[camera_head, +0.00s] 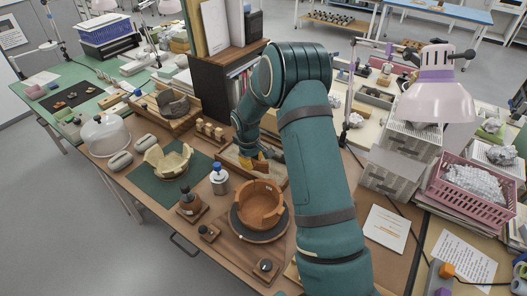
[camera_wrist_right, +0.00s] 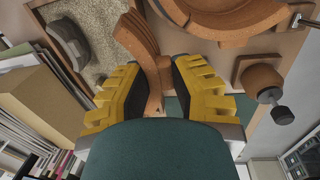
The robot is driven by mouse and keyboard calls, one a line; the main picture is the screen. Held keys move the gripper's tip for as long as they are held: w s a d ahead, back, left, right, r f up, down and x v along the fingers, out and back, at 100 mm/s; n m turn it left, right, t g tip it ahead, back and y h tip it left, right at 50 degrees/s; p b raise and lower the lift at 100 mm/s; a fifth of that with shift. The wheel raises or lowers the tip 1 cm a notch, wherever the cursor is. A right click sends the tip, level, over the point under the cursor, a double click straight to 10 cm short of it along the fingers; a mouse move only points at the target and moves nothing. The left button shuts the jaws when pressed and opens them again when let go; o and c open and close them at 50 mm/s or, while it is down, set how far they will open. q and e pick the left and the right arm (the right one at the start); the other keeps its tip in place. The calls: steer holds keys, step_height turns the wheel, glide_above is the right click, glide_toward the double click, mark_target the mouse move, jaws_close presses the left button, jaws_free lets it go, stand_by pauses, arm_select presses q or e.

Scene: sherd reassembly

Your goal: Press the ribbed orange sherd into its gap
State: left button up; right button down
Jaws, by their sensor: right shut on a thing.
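The ribbed orange sherd (camera_wrist_right: 143,42) is a curved terracotta strip in the right wrist view. My right gripper (camera_wrist_right: 155,88), with yellow ridged fingers, is shut on its lower part. In the head view my right gripper (camera_head: 258,157) is low over the sand tray, behind the bowl and apart from it; the arm hides much of it. The orange bowl (camera_head: 250,208) stands on a dark round turntable (camera_head: 244,231). Its wall also shows at the top of the wrist view (camera_wrist_right: 225,30). Its rim looks uneven, but the gap is not clear. My left gripper is not in view.
The sand tray (camera_wrist_right: 103,58) holds a grey sherd (camera_wrist_right: 70,42). A blue-capped bottle (camera_head: 219,181), a brown jar (camera_head: 189,204) and a cream broken bowl (camera_head: 168,161) on a green mat (camera_head: 146,184) stand left of the bowl. A bookcase (camera_head: 209,88) stands behind.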

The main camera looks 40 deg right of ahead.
arm_select(q)
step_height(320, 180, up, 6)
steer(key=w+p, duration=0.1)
steer(key=p, duration=0.3)
arm_select(e)
steer(key=s+a+r+y, duration=0.1)
steer(key=s+a+r, duration=0.2)
steer(key=s+a, duration=1)
arm_select(q)
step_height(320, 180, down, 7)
steer(key=b, duration=0.6)
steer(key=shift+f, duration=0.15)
arm_select(e)
step_height(320, 180, down, 8)
steer(key=shift+w+f, duration=0.15)
steer(key=shift+w, duration=0.3)
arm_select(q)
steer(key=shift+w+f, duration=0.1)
arm_select(e)
steer(key=shift+d, duration=0.3)
arm_select(q)
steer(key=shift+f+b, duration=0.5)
steer(key=shift+b, duration=0.05)
arm_select(e)
steer(key=c, duration=1.7)
jaws_free()
steer(key=shift+f, duration=0.45)
steer(key=o, duration=1)
steer(key=shift+c, duration=0.2)
